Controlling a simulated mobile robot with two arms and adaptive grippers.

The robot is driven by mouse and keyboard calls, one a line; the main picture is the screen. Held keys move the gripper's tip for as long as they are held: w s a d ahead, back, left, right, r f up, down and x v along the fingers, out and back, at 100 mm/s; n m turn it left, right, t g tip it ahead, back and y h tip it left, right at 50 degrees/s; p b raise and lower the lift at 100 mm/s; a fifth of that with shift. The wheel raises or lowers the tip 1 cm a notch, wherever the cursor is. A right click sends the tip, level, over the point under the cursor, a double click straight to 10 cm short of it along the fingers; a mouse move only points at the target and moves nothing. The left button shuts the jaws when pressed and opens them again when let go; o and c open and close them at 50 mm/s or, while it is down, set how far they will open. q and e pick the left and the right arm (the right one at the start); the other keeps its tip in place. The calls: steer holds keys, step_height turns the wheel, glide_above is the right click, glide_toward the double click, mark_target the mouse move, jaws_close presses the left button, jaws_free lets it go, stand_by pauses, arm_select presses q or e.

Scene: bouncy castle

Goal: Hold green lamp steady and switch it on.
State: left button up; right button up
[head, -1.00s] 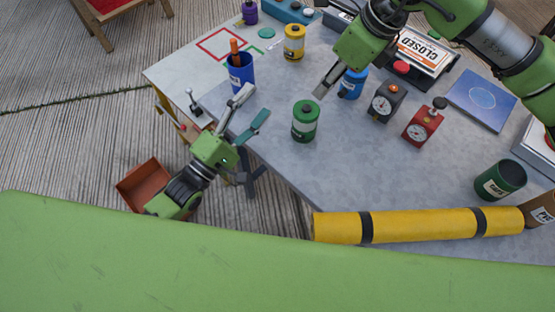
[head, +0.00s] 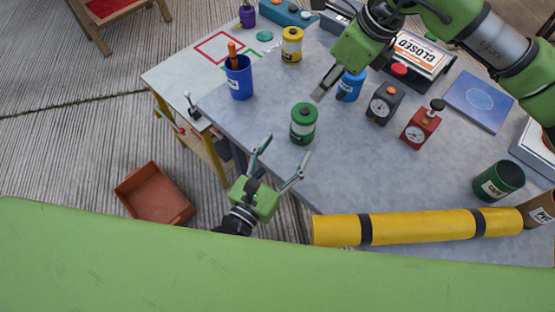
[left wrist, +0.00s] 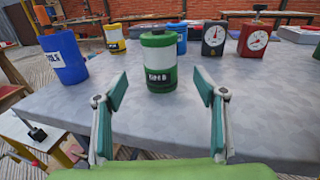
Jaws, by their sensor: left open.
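The green lamp (head: 303,126), a small canister with a white label band, stands upright on the grey tabletop (head: 385,172). In the left wrist view the green lamp (left wrist: 159,75) is ahead, centred between my fingers. My left gripper (head: 284,150) is open and empty at the table's near edge, its fingers pointing at the lamp and apart from it. It also shows in the left wrist view (left wrist: 161,92). My right gripper (head: 322,92) is above the table, right of and beyond the lamp; I cannot tell whether its fingers are apart.
A blue canister (head: 351,84) and a yellow one (head: 292,46) stand behind the lamp. A blue cup (head: 239,80) is to the left. Black (head: 384,104) and red (head: 421,126) gauge boxes are to the right. A yellow roll (head: 415,227) lies along the near edge.

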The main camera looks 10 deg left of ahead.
mark_target(303, 124)
arm_select(q)
steer(key=x, duration=0.9)
steer(key=shift+w, duration=0.35)
steer(key=c, duration=1.5)
arm_select(e)
jaws_close()
